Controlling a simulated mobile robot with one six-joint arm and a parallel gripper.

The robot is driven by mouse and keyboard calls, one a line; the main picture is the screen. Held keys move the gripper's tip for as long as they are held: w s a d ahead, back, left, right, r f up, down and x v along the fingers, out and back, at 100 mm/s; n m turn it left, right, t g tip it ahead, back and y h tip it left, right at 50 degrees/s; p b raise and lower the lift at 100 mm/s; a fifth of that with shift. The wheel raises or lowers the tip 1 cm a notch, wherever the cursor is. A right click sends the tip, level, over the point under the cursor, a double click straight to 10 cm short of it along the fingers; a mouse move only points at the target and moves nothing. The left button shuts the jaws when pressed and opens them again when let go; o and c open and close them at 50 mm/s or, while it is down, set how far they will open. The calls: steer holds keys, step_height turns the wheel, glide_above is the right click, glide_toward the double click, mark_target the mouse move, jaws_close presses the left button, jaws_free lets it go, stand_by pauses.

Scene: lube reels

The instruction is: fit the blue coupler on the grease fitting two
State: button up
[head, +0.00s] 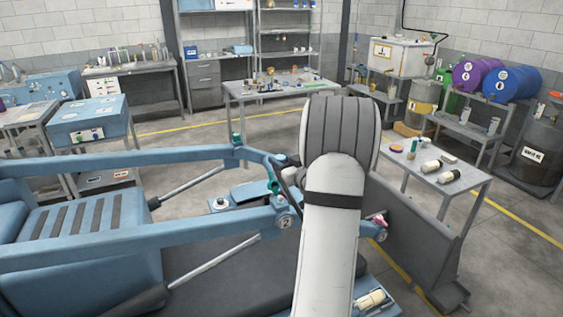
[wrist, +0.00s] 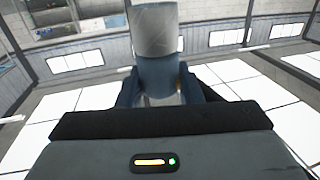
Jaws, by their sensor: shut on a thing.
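In the wrist view my gripper (wrist: 157,88) is shut on a blue-grey piece with a pale grey cylindrical end (wrist: 154,32). In the head view my own arm hides the gripper and the coupler. A blue lift-arm machine (head: 130,232) stands in front of me. Small coloured parts sit at its joints: green ones (head: 272,181) at the middle and a pink one (head: 377,219) right of my arm.
A grey side table (head: 455,183) at the right holds bottles. A workbench (head: 262,92) with small parts stands behind the machine. Purple (head: 476,74) and blue (head: 512,84) drums lie on a rack at the right. Open floor (head: 190,150) lies between machine and workbench.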

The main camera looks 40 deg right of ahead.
steer(key=shift+f+b, duration=4.2)
steer(key=shift+f, duration=0.55)
steer(key=o, duration=1.1)
steer(key=shift+o, duration=0.2)
steer(key=s+b, duration=0.1)
steer(key=s, duration=0.6)
steer(key=shift+s+a+b, duration=0.15)
steer(key=shift+s+b, duration=0.2)
steer(key=shift+b, duration=0.05)
